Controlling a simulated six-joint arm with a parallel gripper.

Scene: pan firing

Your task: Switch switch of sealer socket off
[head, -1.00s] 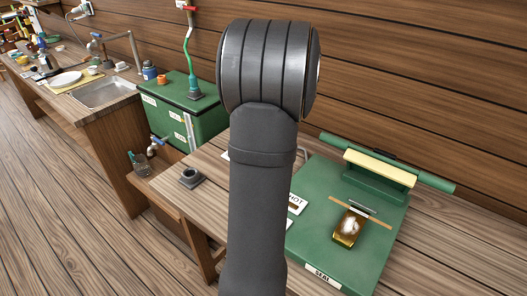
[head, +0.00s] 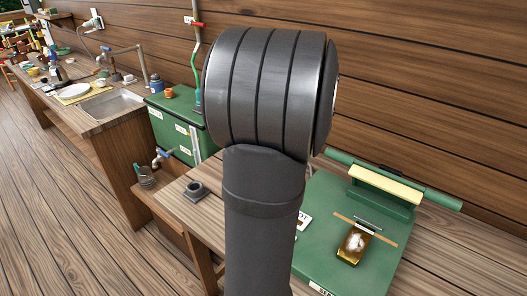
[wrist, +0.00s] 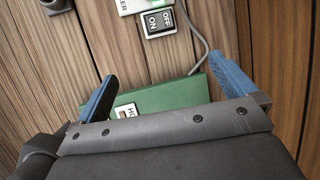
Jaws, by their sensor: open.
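The switch (wrist: 159,22) shows at the top of the wrist view as a black-framed rocker with OFF and ON labels. It adjoins a white plate (wrist: 133,5) with green on it and cut-off lettering ending in "ER". Which side of the rocker is pressed is not clear. My gripper (wrist: 163,67) is open and empty, with blue fingers spread on either side below the switch in the picture, apart from it. In the head view my arm hides the gripper and the switch.
The green sealer (head: 330,225) stands at the right of the bench with a gold packet (head: 353,245) on it; its edge (wrist: 172,97) shows between my fingers. A grey cable (wrist: 207,58) runs beside the switch. A small dark holder (head: 196,191) stands left.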

